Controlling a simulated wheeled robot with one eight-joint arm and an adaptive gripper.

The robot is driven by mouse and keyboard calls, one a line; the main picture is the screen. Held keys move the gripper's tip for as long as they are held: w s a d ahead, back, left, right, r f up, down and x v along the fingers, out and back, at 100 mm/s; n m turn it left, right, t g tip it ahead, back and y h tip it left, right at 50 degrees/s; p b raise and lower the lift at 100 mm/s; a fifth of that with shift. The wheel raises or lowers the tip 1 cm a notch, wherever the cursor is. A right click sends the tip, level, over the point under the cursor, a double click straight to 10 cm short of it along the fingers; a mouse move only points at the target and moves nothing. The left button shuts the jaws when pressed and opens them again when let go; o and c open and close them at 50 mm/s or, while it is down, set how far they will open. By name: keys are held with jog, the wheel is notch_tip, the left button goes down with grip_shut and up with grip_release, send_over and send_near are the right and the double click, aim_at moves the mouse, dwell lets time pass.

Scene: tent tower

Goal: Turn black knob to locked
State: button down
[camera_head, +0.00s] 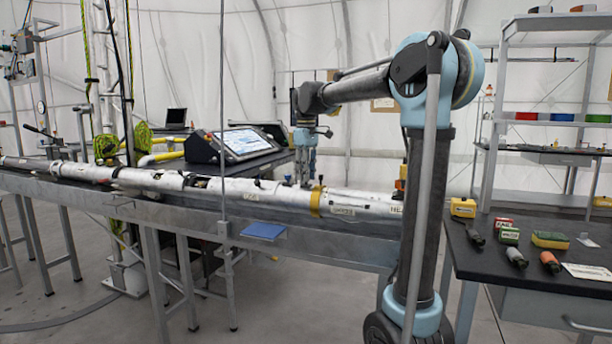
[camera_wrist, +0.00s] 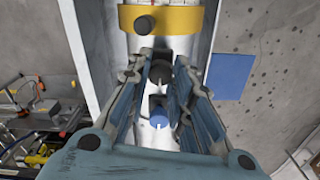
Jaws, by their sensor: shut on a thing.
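The black knob (camera_wrist: 160,73) sits on the silver tube in the wrist view, between my two fingertips. My gripper (camera_wrist: 162,60) points down at the tube and is shut on this knob. In the head view my gripper (camera_head: 304,180) is low over the long silver tube (camera_head: 238,188), left of its yellow band. The knob's markings and the locked position cannot be made out, and the fingers partly cover its sides.
A blue knob (camera_wrist: 159,118) is on the tube close by. The yellow band (camera_wrist: 172,19) carries another dark knob (camera_wrist: 145,25). A blue pad (camera_head: 264,230) lies at the bench's front edge. A control screen (camera_head: 245,141) stands behind the tube; a black table (camera_head: 490,260) is right.

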jog(key=shift+w, duration=0.1)
jog(key=c, duration=1.4)
grip_release()
notch_tip(320, 180, up, 12)
jog(key=shift+f, duration=0.1)
